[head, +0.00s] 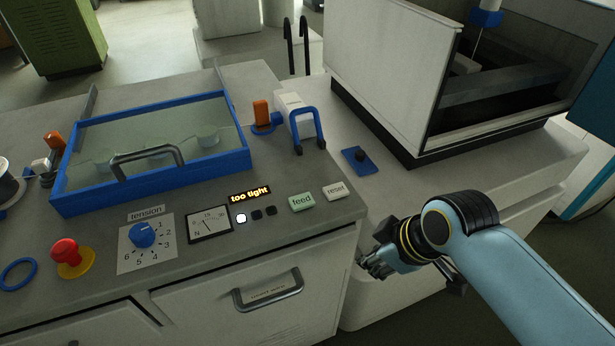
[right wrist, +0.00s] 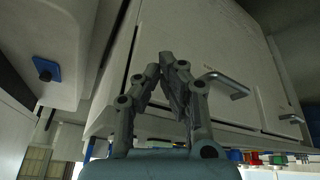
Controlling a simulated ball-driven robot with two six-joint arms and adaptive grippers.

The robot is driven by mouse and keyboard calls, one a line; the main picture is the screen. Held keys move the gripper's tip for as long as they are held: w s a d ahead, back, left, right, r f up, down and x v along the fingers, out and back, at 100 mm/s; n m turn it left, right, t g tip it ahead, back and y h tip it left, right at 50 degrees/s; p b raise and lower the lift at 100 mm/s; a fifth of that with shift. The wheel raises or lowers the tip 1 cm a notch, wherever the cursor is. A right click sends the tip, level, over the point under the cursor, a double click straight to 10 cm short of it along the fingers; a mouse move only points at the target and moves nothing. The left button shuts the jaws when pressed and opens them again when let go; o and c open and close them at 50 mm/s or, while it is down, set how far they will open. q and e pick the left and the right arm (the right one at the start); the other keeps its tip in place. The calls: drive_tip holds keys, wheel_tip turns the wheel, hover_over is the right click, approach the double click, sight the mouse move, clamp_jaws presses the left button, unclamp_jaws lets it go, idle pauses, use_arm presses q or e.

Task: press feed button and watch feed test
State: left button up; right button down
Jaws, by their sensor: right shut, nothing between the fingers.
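The green feed button (head: 302,202) sits on the console top near its right front, left of the white reset button (head: 336,190). An amber display (head: 250,194) reads "too tight". A dial gauge (head: 209,223) and the blue tension knob (head: 142,235) are further left. My right gripper (head: 374,269) is shut and empty, lower right of the feed button and apart from it, by the cabinet's right side. In the right wrist view its fingers (right wrist: 165,66) meet before the cabinet front. My left gripper is out of view.
A red stop button (head: 67,252) stands at the console's left front. A blue-framed clear cover (head: 150,150) lies behind the controls. A drawer handle (head: 268,291) juts from the front. A large machine enclosure (head: 395,75) stands at the back right.

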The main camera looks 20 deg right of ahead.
drive_tip(key=w+a+r+n+y+p, duration=0.1)
drive_tip(key=w+a+r+n, duration=0.2)
drive_tip(key=r, duration=0.3)
drive_tip(key=w+a+r+n+t+y+p, duration=0.1)
drive_tip(key=w+a+r+n+y, duration=0.1)
drive_tip(key=w+a+r+n, duration=0.1)
drive_tip(key=w+a+r+n+t+y+p, duration=0.1)
drive_tip(key=w+a+r+n, duration=0.2)
drive_tip(key=w+r, duration=0.3)
wheel_tip(320, 180, up, 3)
drive_tip(key=shift+w+r+n+y, duration=0.2)
drive_tip(key=shift+w+n+y, duration=0.1)
drive_tip(key=shift+n, duration=0.5)
drive_tip(key=shift+a, duration=0.1)
drive_tip(key=b, duration=0.6)
hover_over(300, 203)
wheel_tip(300, 203, down, 7)
drive_tip(key=shift+f, duration=0.15)
drive_tip(key=shift+f+b, duration=0.7)
drive_tip(key=shift+f, duration=0.15)
drive_tip(key=shift+f, duration=0.35)
